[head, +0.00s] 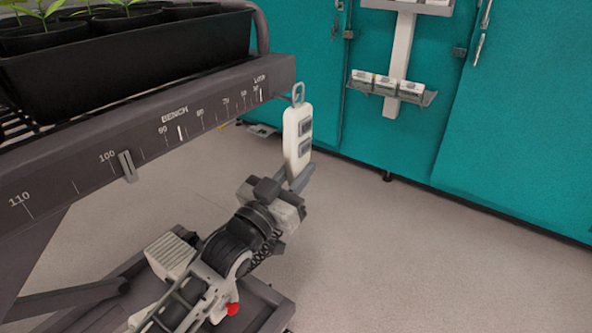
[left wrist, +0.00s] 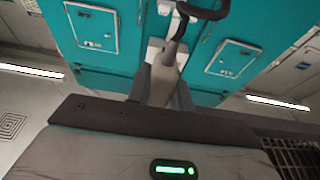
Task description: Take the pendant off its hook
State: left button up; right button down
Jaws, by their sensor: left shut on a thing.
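The pendant (head: 297,135) is a slim white handset with dark button panels and a grey loop on top. It stands upright beside the end of the bench rail in the head view. My left gripper (head: 299,181) comes from below and is shut on its lower end. In the left wrist view the pendant (left wrist: 156,52) rises between the two grey fingers (left wrist: 161,92). A dark curved hook (left wrist: 205,13) shows just above it, close to its loop; I cannot tell whether the loop still hangs on it. My right gripper is not in view.
The bench rail (head: 140,140) with a printed scale runs along the left, under a black tray (head: 130,55) of potted seedlings. Teal cabinets (head: 400,130) with a small shelf of boxes (head: 375,82) stand behind. The floor to the right is clear.

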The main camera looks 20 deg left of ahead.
pick_arm(q)
jog(key=shift+s+d+p, duration=0.15)
jog(key=shift+s+d, duration=0.05)
jog(key=shift+d, duration=0.3)
jog(key=shift+s+d+p, duration=0.15)
jog(key=shift+d, duration=0.35)
jog(key=shift+d, duration=0.15)
jog(key=shift+s+d+p, duration=0.35)
jog(key=shift+d, duration=0.5)
jog(key=shift+d, duration=0.1)
jog(key=d, duration=0.1)
jog(key=s+d, duration=0.1)
jog(key=d, duration=0.1)
jog(key=d+p, duration=0.1)
jog(key=shift+s+d, duration=0.3)
jog(key=shift+s, duration=0.05)
